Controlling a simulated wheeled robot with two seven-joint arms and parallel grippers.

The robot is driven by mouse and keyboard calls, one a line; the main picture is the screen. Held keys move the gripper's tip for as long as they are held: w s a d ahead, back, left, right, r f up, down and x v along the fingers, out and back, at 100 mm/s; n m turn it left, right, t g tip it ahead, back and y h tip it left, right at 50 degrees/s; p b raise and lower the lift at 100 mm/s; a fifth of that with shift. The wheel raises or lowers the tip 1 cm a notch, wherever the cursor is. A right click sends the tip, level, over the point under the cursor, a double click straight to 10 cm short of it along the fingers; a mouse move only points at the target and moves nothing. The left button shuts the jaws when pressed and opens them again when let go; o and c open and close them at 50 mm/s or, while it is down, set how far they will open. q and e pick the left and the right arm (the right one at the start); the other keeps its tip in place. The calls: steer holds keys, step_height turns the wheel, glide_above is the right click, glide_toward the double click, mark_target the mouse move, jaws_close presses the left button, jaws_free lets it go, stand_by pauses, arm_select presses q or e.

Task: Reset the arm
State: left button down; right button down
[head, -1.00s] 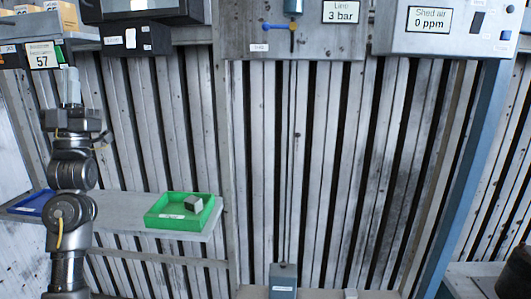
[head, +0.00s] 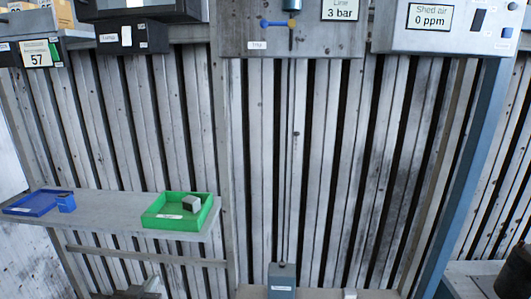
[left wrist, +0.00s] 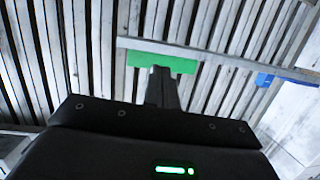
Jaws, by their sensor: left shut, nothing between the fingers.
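My left gripper (left wrist: 163,72) shows in the left wrist view, its dark fingers together with nothing between them. Beyond its tips, in the picture, is the green tray (left wrist: 172,63). In the head view only a small dark part with a pale tip, likely my left gripper (head: 152,285), shows at the bottom left edge, below the shelf. The rest of the left arm is out of that view. My right gripper is not in view.
A shelf (head: 115,207) on the left bears a blue tray (head: 30,211), a small blue block (head: 66,203) and the green tray (head: 151,221) with a grey block (head: 192,203) in it. Instrument boxes hang along the top. A blue post (head: 470,170) stands at right.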

arm_select(q)
steer(key=s+d+f+m+g, duration=0.15)
steer(key=s+f+g, duration=0.35)
steer(key=s, duration=0.6)
steer(key=s+d+f+g, duration=0.2)
steer(key=s+f+g, duration=0.1)
steer(key=s+f, duration=0.55)
steer(key=s+d+f+g, duration=0.2)
steer(key=s+f+g, duration=0.2)
steer(key=s, duration=0.9)
step_height(320, 180, down, 25)
steer(key=g, duration=0.1)
steer(key=s+a+f+g, duration=0.1)
steer(key=s+a+f, duration=0.2)
steer(key=s+f, duration=1.3)
steer(key=shift+s+f, duration=0.3)
steer(key=shift+f, duration=0.05)
steer(key=shift+m, duration=0.25)
